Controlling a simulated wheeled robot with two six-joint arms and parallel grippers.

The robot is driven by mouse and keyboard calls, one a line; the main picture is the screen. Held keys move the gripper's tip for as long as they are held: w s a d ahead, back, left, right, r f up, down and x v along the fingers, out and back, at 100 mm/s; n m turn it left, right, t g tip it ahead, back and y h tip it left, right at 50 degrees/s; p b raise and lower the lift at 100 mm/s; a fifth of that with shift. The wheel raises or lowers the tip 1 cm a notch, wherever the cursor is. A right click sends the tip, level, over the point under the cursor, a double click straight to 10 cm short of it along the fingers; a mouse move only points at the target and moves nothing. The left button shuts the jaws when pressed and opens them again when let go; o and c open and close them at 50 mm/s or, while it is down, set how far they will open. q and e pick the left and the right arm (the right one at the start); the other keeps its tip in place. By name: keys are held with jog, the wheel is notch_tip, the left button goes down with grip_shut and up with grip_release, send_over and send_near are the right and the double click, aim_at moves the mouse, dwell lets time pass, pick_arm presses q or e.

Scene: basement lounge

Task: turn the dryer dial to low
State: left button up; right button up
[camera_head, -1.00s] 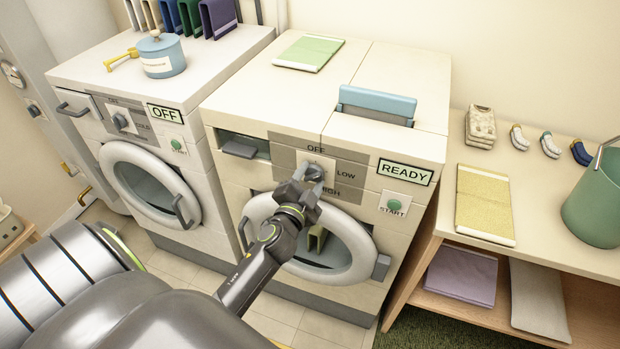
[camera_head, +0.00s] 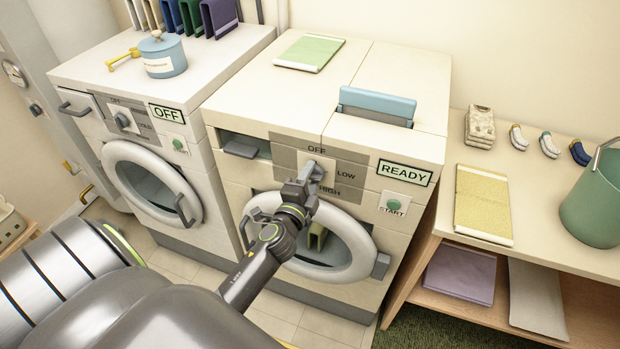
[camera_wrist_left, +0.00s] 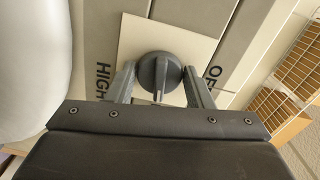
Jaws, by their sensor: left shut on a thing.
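The dryer (camera_head: 235,190) is the right-hand machine, with a display reading READY. Its dark round dial (camera_head: 314,171) sits on a pale plate, with OFF above, LOW to the right and HIGH below. My left gripper (camera_head: 308,178) is at the dial and partly covers it. In the left wrist view the dial (camera_wrist_left: 159,72) is between the two fingers, which are shut on it. Its raised ridge runs up and down in that picture, between HIGH at left and OFF at right. LOW is hidden there, and I cannot tell which mark the dial points to. My right gripper is out of view.
A START button (camera_head: 394,205) is right of the dial, and the round dryer door (camera_head: 349,258) is below. The washer (camera_head: 83,76) stands left, its display reading OFF. A wooden shelf table (camera_head: 532,225) with a green bucket (camera_head: 597,208) stands right.

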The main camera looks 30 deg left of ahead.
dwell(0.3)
pick_arm(q)
jog(key=o, duration=1)
jog(key=shift+c, duration=0.2)
jog(key=shift+s, duration=0.1)
jog(key=b+v, duration=0.2)
jog(key=v, duration=1.5)
jog(key=shift+d, duration=0.2)
